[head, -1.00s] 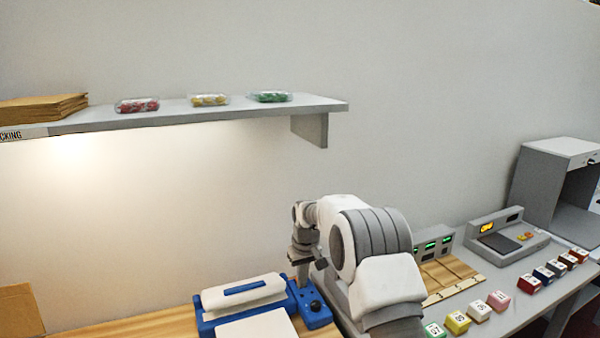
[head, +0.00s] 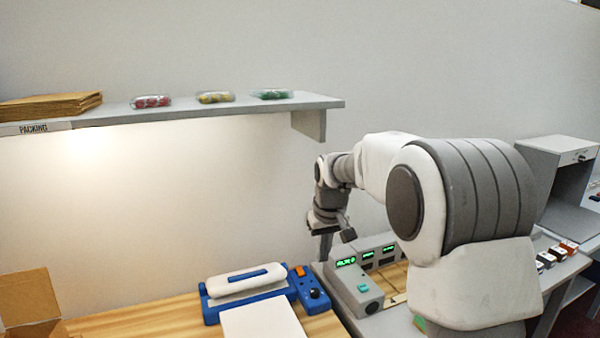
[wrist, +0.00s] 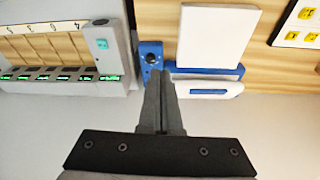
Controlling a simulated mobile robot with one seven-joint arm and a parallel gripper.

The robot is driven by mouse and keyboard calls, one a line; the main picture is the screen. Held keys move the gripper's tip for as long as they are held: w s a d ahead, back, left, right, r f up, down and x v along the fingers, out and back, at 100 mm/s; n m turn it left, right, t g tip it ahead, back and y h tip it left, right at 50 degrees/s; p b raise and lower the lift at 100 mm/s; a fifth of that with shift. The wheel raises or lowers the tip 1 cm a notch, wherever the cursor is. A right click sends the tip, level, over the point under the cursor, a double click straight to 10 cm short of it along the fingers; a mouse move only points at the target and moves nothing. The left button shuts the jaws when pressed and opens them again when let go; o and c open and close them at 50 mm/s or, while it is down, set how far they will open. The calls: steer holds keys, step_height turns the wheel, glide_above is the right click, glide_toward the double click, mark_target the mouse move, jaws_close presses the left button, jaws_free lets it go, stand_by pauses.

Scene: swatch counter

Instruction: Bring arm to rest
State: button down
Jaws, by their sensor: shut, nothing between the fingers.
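My arm reaches across the right half of the head view, bent, with the wrist pointing down. My gripper (head: 325,246) hangs in front of the wall, above the gap between the blue device and the grey display unit. In the wrist view my gripper (wrist: 162,128) has its two fingers together with nothing between them. The fingertips point toward the blue device's control block and appear apart from it. My forearm hides part of the counter at right.
A blue and white sealer-like device (head: 248,284) with a white sheet (head: 262,322) stands on the wooden counter. A grey unit with green displays (head: 350,285) is beside it. Above is a shelf (head: 215,110) with several packs. A cardboard box (head: 30,300) stands at left.

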steer(key=s+d+r+m+t, duration=0.1)
steer(key=s+d+r, duration=0.15)
steer(key=s, duration=0.55)
steer(key=s+d+r+m, duration=0.15)
steer(key=s+r, duration=0.25)
steer(key=s, duration=0.4)
steer(key=s+d+r+t, duration=0.1)
steer(key=s+d+r, duration=0.25)
steer(key=s, duration=0.45)
steer(key=s+d+f, duration=0.1)
steer(key=s+f, duration=0.2)
steer(key=s, duration=0.6)
steer(key=shift+s+m+t+h, duration=0.3)
steer(key=shift+s+m+t, duration=0.1)
steer(key=shift+m, duration=0.05)
